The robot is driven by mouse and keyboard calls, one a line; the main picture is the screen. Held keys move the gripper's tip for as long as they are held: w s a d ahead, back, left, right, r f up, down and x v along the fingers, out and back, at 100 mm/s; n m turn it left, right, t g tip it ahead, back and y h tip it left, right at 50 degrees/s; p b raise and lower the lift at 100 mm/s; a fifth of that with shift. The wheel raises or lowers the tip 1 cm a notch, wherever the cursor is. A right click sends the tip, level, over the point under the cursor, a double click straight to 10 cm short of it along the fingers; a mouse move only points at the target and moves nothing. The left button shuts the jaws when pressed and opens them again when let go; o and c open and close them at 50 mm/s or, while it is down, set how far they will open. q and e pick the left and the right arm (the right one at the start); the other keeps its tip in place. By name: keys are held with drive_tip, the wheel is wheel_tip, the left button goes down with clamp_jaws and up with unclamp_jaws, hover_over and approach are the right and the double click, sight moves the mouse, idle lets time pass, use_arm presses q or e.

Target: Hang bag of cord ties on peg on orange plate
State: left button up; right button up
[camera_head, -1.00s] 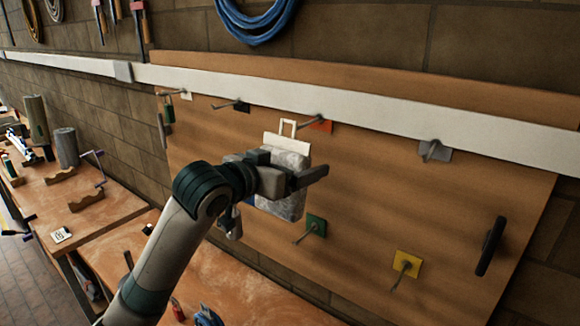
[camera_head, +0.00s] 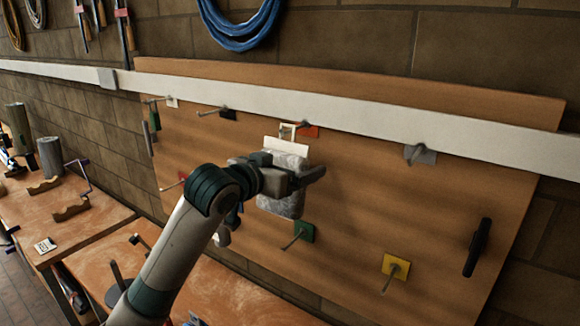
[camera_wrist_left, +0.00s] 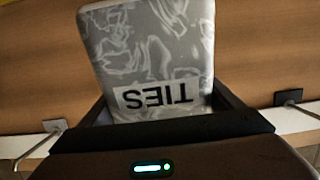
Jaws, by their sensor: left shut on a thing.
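The bag of cord ties (camera_head: 284,206) is grey and translucent, with a white header card (camera_head: 286,146) and a small white hanging loop (camera_head: 287,132) on top. My left gripper (camera_head: 292,179) is shut on the bag and holds it upright in front of the board. In the left wrist view the bag (camera_wrist_left: 155,50) shows an upside-down TIES label between the fingers. The orange plate (camera_head: 310,132) is just right of the loop, and its peg (camera_head: 302,124) overlaps the loop's upper part. I cannot tell whether the peg passes through the loop. My right gripper is out of view.
Other pegs stick out on a black plate (camera_head: 228,115), a green plate (camera_head: 304,231) just below the bag, a yellow plate (camera_head: 396,266) and a grey plate (camera_head: 420,154). A black handle (camera_head: 477,247) is at the right. The wooden board (camera_head: 350,200) is bare between them.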

use_arm(q)
drive_tip(key=shift+w+d+f, duration=0.1)
drive_tip(key=shift+w+f, duration=0.05)
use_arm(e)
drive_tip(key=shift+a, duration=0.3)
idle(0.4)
use_arm(q)
drive_tip(key=o, duration=1)
drive_tip(key=b+v, duration=0.7)
drive_tip(key=v, duration=1)
drive_tip(key=shift+s, duration=0.2)
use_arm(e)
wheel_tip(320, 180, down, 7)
